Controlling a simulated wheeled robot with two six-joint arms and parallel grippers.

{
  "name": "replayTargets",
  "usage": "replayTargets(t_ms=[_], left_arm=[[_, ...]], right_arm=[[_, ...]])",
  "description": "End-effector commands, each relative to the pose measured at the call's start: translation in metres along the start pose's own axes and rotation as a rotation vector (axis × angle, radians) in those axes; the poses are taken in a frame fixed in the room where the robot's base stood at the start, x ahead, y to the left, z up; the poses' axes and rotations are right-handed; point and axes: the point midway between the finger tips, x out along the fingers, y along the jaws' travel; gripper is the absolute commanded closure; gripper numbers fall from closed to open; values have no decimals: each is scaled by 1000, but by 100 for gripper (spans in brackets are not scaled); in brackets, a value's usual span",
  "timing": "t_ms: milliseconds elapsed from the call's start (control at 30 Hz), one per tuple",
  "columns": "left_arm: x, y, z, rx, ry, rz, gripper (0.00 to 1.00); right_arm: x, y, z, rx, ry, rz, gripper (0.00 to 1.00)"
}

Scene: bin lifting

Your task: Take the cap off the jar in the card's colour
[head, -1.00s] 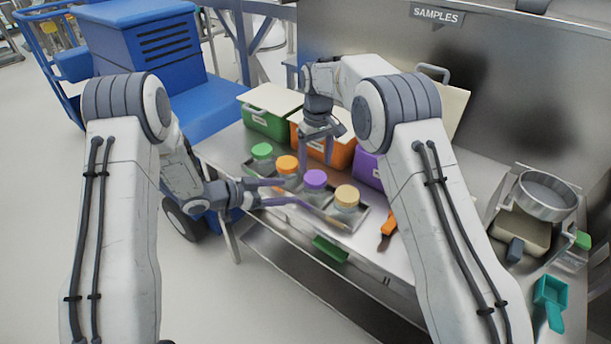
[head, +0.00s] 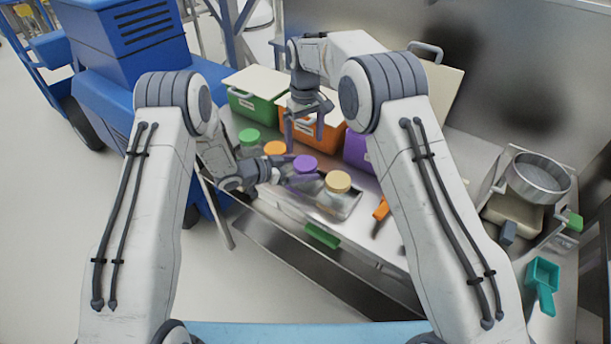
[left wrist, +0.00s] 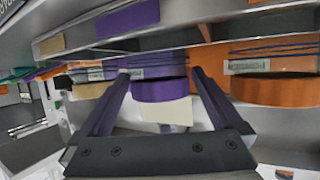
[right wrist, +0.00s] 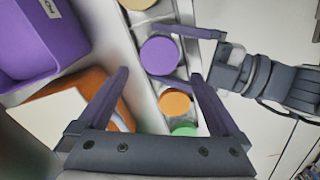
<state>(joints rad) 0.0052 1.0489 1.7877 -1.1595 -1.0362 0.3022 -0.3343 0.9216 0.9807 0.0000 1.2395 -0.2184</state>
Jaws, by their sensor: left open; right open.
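In the head view, a row of jars with green (head: 249,135), orange (head: 275,148), purple (head: 305,164) and tan (head: 338,181) caps stands in a tray (head: 348,208). My left gripper (head: 301,170) is open, its fingers on either side of the purple-capped jar. The purple cap shows between its fingers in the left wrist view (left wrist: 160,90) and right wrist view (right wrist: 160,55). My right gripper (head: 305,133) is open, empty and pointing down above the table, before the orange bin.
Green (head: 258,110), orange (head: 325,131) and purple (head: 358,150) bins stand behind the jars. An orange-handled tool (head: 381,210) lies right of the tray. A round metal pan (head: 540,178) and teal scoop (head: 542,280) are farther right. A blue machine (head: 135,45) stands at left.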

Motion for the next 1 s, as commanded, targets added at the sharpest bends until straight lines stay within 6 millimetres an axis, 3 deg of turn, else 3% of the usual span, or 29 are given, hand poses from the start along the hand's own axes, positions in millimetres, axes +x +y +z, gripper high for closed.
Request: replayTargets(t_ms=[200,267,467,500,667,900,1000], left_arm=[[2,1,0,1,0,2,0],[2,1,-1,1,0,3,19],[2,1,0,1,0,3,96],[2,1,0,1,0,3,100],[2,1,0,1,-1,3,100],[2,1,0,1,-1,3,100],[2,1,0,1,-1,3,100]], right_arm=[[0,2,1,2,0,0,0],[0,2,1,3,0,0,0],[0,2,1,3,0,0,0],[0,2,1,3,0,0,0],[-7,2,0,55,3,1,0],[-36,2,0,323,3,0,0],[-39,2,1,384,1,0,0]])
